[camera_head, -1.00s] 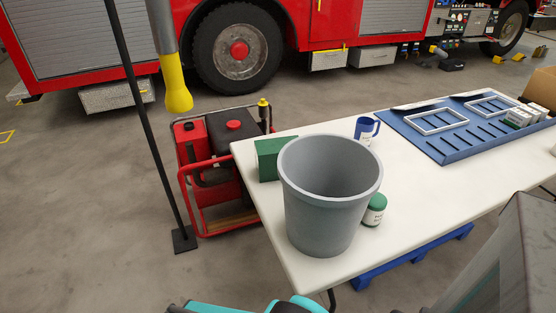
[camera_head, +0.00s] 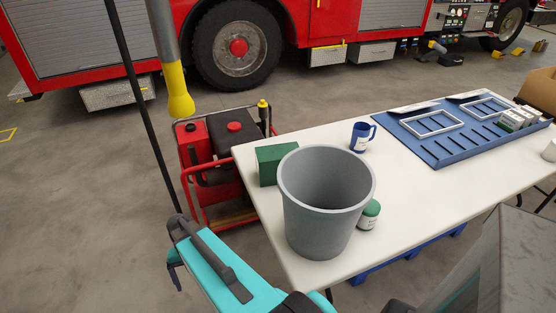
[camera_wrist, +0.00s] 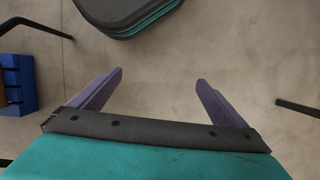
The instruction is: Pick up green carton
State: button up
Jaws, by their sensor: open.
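The green carton (camera_head: 272,163) stands on the white table near its left edge, partly hidden behind a grey bin. It does not show in the wrist view. My gripper (camera_wrist: 159,82) is open and empty in the wrist view, its two purple fingers spread over bare floor. In the head view my teal arm is at the lower left, in front of the table's left edge and well short of the carton. The fingers cannot be made out there.
The grey bin (camera_head: 322,205) stands in front of the carton on the white table (camera_head: 420,195). A green-lidded jar (camera_head: 369,215) is right of the bin, and a blue mug (camera_head: 361,137) is behind it. A blue tray (camera_head: 450,130) fills the far right. A red pump (camera_head: 215,150) stands behind the left edge.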

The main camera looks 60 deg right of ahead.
jog(key=w+d+r+m+t+p, duration=0.2)
jog(key=w+d+r+m+p, duration=0.3)
jog(key=d+r, duration=0.9)
notch_tip(320, 180, up, 26)
jog(key=m+t+y+p, duration=0.1)
jog(key=m+t+p, duration=0.25)
jog(key=m, duration=1.05)
send_over(279, 151)
jog(key=s+d+b, duration=0.1)
jog(key=s+d, duration=0.2)
jog(key=shift+w+a+f+t, duration=0.1)
jog(key=shift+w+a+t, duration=0.05)
jog(key=shift+w+t, duration=0.1)
jog(key=shift+f, duration=0.1)
jog(key=shift+p+x, duration=1.15)
jog(key=shift+x, duration=3.15)
